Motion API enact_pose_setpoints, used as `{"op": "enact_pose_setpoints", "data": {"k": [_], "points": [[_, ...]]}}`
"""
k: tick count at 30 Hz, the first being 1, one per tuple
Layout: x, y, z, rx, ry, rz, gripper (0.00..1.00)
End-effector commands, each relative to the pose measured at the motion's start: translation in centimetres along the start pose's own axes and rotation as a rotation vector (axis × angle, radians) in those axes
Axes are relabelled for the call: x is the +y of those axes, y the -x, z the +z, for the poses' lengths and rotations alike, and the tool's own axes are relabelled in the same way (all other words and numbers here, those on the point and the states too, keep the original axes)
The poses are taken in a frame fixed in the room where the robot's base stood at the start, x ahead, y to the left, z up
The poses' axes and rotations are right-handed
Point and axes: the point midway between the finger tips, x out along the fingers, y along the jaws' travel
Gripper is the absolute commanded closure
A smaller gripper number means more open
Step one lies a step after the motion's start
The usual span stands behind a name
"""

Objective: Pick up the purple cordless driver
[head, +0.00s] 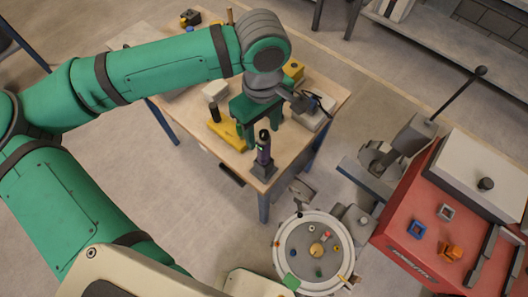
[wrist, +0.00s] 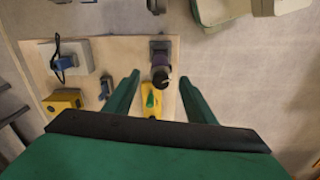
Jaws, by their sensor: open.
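The purple cordless driver (head: 263,152) stands upright on its dark, wide base near the front corner of the wooden table (head: 232,158). In the wrist view the driver (wrist: 160,62) is seen from above, with its dark base toward the top of the picture. My green gripper (head: 259,127) is open and empty, close to the driver and behind it in the head view. In the wrist view the driver appears between and just beyond the two fingertips of my gripper (wrist: 160,80). I cannot tell the exact gap; no contact shows.
A yellow tool (head: 228,134) lies close to the driver. A grey box with a black cable (head: 313,117) is right of my gripper. A round sandbed with small pieces (head: 316,250) stands in front of the table, and a red cabinet (head: 415,215) stands at right.

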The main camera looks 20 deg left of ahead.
Motion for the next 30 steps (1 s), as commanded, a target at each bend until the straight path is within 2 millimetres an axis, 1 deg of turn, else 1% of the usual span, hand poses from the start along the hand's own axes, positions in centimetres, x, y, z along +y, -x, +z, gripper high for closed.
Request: {"op": "enact_pose_setpoints", "data": {"k": [4,9,12,20,21,26,27,30], "points": [[0.0,-1.7,0.5,-0.004,-0.007,-0.001,0.5],[0.0,-4.0,0.6,-0.003,-0.01,0.0,0.5],[0.0,-4.8,0.6,-0.002,-0.01,0.0,0.5],[0.0,-5.1,0.6,-0.001,-0.009,0.001,0.5],[0.0,-5.1,0.6,-0.001,-0.009,0.001,0.54],[-0.1,-5.0,0.6,-0.001,-0.007,0.001,0.93],[-0.1,-5.0,0.6,-0.001,-0.007,0.001,0.97],[0.0,-5.0,0.5,0.0,-0.007,0.002,0.97]]}}
